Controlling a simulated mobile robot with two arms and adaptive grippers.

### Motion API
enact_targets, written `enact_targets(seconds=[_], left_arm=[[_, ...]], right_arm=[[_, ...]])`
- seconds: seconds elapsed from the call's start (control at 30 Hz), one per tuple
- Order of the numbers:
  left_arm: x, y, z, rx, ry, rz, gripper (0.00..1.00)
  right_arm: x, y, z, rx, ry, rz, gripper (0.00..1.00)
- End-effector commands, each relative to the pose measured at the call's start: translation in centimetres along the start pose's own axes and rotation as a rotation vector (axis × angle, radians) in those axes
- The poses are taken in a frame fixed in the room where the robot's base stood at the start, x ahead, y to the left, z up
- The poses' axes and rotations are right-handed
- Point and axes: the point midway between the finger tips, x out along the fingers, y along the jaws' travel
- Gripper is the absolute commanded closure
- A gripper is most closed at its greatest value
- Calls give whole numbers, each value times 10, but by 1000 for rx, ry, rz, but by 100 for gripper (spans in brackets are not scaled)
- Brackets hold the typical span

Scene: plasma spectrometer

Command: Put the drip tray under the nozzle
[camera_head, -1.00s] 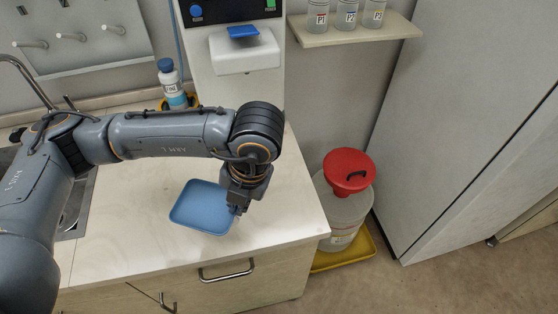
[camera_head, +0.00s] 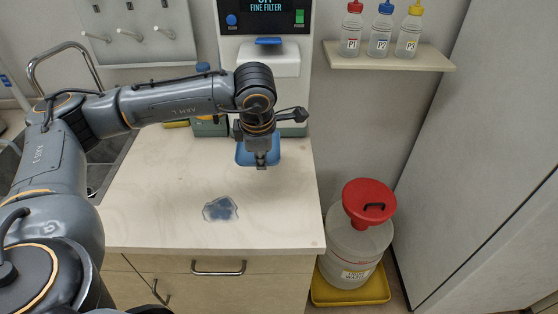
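The blue drip tray (camera_head: 275,150) is at the back of the counter, in front of the white machine's base and below its white dispensing head (camera_head: 285,62). My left gripper (camera_head: 261,164) points down at the tray's near rim and appears shut on it. The wrist hides the middle of the tray, and whether its underside touches the surface cannot be told. The nozzle tip is hidden behind my wrist. My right gripper is not in view.
A dark blue wet-looking patch (camera_head: 220,208) lies on the otherwise clear counter (camera_head: 160,210). A sink is at the left. A shelf (camera_head: 390,60) with several bottles hangs at the right. A red-lidded container (camera_head: 355,245) stands in a yellow tray (camera_head: 325,291) on the floor.

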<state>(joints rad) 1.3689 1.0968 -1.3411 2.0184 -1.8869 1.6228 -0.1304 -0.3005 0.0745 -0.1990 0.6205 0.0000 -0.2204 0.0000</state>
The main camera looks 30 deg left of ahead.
Motion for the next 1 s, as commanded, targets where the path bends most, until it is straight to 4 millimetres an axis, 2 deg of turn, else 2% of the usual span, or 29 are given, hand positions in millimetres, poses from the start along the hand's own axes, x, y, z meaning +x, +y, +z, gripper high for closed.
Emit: enact_targets(seconds=[0.03,0.23,0.4,0.5,0.73,0.83,1.0], left_arm=[[4,12,4,-4,2,-4,100],[38,53,17,-3,3,-1,100],[78,69,23,-1,4,-3,100],[94,75,26,0,3,-1,100],[112,83,29,0,2,-1,100],[124,79,28,1,4,-4,100],[140,75,29,-1,1,-1,100]], right_arm=[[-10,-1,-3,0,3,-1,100],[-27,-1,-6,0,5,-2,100],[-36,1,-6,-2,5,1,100],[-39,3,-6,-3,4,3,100],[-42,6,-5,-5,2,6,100],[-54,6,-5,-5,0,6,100],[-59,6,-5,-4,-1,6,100]])
